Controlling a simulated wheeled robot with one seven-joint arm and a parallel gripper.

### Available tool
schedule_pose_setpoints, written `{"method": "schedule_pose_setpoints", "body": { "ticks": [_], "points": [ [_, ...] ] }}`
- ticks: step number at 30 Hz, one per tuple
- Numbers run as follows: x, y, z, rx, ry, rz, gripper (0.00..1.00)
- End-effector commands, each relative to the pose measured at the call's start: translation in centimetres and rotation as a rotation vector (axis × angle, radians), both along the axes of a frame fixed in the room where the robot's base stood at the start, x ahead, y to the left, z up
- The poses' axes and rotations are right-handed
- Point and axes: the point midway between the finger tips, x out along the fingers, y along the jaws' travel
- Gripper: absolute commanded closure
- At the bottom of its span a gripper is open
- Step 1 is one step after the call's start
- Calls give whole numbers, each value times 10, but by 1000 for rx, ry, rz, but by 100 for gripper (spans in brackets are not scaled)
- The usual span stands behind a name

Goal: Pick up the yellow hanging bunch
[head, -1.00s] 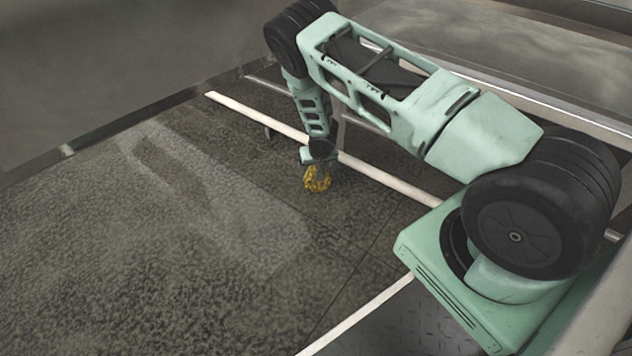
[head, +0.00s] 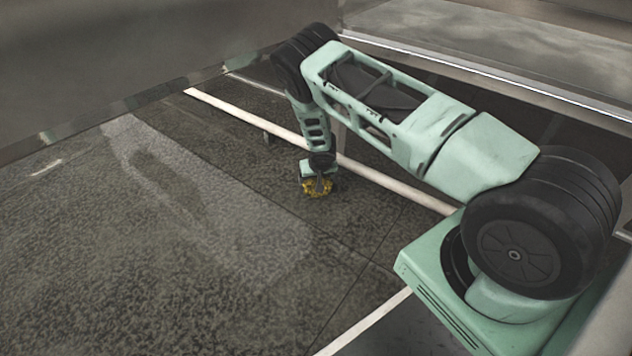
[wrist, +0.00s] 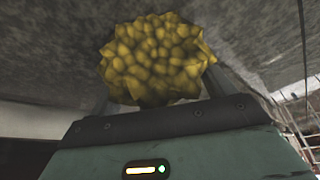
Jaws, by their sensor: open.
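The yellow bunch (head: 318,188) is a small knobbly cluster at the end of my arm in the head view. In the wrist view the bunch (wrist: 155,58) is large and close, just beyond the dark front edge of my gripper body. My gripper (head: 318,178) points down at the bunch and overlaps it in the head view. It is open. Parts of its fingers show low on either side of the bunch in the wrist view. The bunch hides the fingertips, and I cannot tell whether they touch it. What the bunch hangs from is not visible.
A mottled grey floor (head: 200,240) spreads widely to the left, clear of objects. A pale bar (head: 245,115) runs diagonally behind my gripper. A grey wall (head: 130,50) stands at the back left. A wire rack shows at the right of the wrist view (wrist: 300,125).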

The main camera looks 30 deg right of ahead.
Motion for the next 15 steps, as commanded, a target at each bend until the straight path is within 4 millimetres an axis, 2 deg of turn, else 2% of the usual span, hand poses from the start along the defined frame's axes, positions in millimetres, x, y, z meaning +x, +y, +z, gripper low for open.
{"method": "schedule_pose_setpoints", "body": {
  "ticks": [1, 6, 8, 15],
  "points": [
    [0, 0, 0, 0, 0, 0, 24],
    [0, 0, 0, 0, 0, 0, 68],
    [0, 0, 0, 0, 0, 0, 72],
    [0, 0, 1, 0, 0, 0, 72]
  ]
}}
